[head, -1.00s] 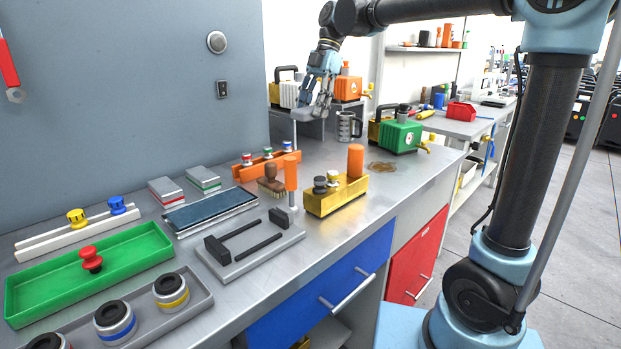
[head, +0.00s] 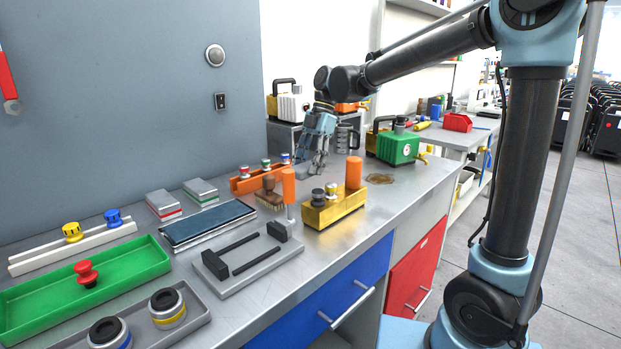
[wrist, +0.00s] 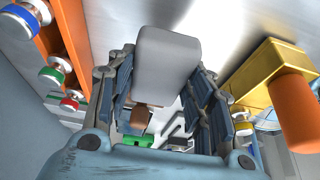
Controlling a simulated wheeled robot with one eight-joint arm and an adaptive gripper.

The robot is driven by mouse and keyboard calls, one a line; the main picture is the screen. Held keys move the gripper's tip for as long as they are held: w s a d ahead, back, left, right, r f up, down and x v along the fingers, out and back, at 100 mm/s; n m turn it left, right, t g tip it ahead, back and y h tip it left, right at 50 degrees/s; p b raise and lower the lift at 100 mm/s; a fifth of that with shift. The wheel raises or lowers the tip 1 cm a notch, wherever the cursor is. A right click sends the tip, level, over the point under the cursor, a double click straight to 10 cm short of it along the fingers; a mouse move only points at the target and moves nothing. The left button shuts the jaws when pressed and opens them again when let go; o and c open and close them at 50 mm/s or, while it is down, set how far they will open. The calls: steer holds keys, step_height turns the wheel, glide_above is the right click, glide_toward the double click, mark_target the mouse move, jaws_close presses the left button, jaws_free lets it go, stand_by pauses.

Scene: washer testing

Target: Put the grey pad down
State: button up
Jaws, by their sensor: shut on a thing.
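The grey pad (wrist: 166,62) is a rounded grey block between my gripper's fingers in the wrist view. In the head view my gripper (head: 318,160) points down near the back of the steel bench (head: 232,318). It is shut on the pad, and the pad (head: 309,170) shows only as a small grey shape at the fingertips, low over the bench top. I cannot tell whether the pad touches the bench.
An orange rack with knobs (head: 243,185) is close on the left, and a yellow block with an orange handle (head: 333,209) is in front. A wooden brush (head: 269,190) lies between them. A metal mug (head: 346,137) and a green pump (head: 398,147) stand behind and to the right.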

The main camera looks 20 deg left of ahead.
mark_target(309, 189)
steer(key=shift+f, duration=2.2)
steer(key=shift+f, duration=0.4)
steer(key=o, duration=1.1)
